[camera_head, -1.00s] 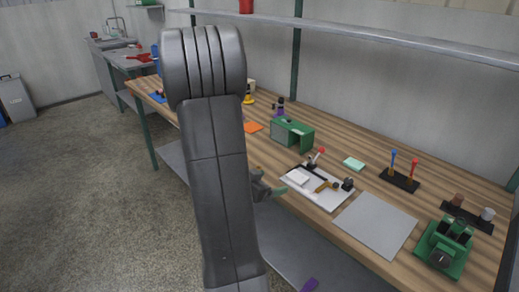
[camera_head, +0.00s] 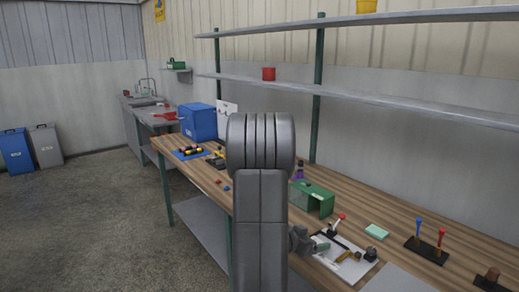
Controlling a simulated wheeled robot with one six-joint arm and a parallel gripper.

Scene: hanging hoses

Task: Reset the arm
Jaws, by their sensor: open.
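My arm (camera_head: 259,215) stands upright in the middle of the head view, its rounded grey joint at the top. It hides part of the workbench behind it. Part of my gripper (camera_head: 302,240) shows just right of the arm, in front of the bench's near edge. It is open, its fingers are mostly hidden, and I see nothing held in it.
The wooden workbench (camera_head: 205,172) runs from back left to front right. It bears a green box (camera_head: 318,197), a white tray (camera_head: 349,270) with tools and a black stand (camera_head: 427,249) with blue and red handles. Open floor (camera_head: 90,220) lies left.

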